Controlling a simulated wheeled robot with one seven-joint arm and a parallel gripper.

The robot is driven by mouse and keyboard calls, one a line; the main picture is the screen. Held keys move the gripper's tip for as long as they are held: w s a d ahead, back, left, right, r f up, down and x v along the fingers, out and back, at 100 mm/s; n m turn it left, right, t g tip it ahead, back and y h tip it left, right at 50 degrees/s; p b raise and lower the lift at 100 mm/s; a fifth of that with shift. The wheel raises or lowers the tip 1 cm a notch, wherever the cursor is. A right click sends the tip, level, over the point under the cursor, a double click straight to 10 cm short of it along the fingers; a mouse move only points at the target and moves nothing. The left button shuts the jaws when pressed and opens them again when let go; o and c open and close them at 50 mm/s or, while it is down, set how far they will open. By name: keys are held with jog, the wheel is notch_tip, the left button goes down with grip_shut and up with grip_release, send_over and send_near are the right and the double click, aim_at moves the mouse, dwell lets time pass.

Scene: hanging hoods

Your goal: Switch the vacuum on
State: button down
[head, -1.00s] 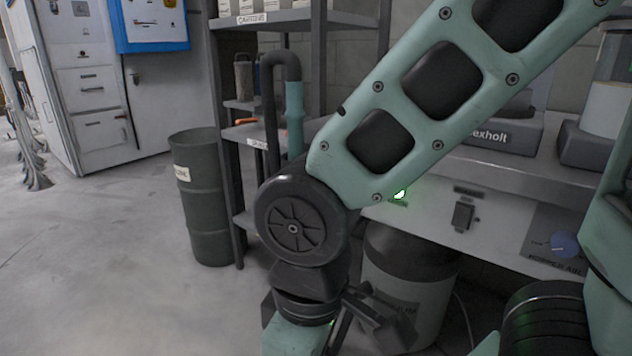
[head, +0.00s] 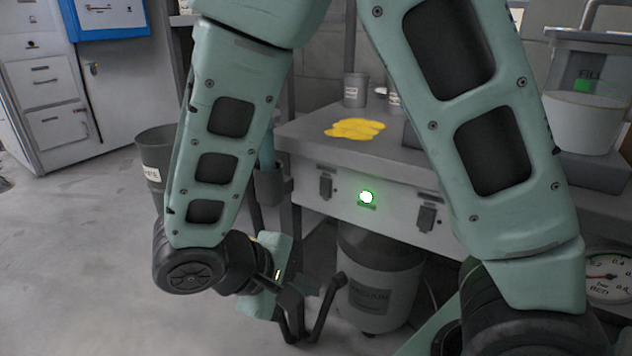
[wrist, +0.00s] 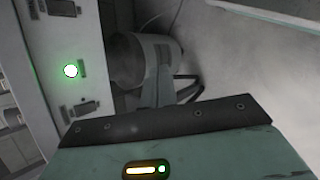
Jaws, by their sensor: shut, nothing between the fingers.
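The vacuum (head: 378,265) is a grey drum with a lettered label, standing on the floor under the bench. It also shows in the wrist view (wrist: 128,62). A round green-lit light or button (head: 367,197) glows on the bench's front panel, also visible in the wrist view (wrist: 71,71). A dark switch box sits left of it (head: 326,187) and another right of it (head: 427,218). I cannot tell which control belongs to the vacuum. My gripper (head: 303,338) hangs low, left of the drum in the head view, below the panel. It is shut and empty.
Yellow powder (head: 355,128) lies on the bench top (head: 300,130), near small grey cups (head: 356,90). A labelled waste bin (head: 152,160) stands left. A pressure gauge (head: 608,273) is lower right. My arm hides part of the bench.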

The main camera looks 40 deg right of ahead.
aim_at(323, 195)
jog(key=w+d+r+t+h+p, duration=0.1)
jog(key=w+t+h+p, duration=0.1)
jog(key=w, duration=0.4)
jog(key=w+r+t+h+p, duration=0.2)
jog(key=w+t+h, duration=0.2)
jog(key=w, duration=0.1)
jog(key=shift+w+d+r+m+t+h, duration=0.25)
jog(key=shift+w+d+m+t+h, duration=0.05)
jog(key=shift+w+d+m, duration=0.1)
jog(key=b+x, duration=0.2)
jog(key=x, duration=1.2)
jog(key=shift+f+b, duration=0.1)
jog(key=shift+b, duration=0.2)
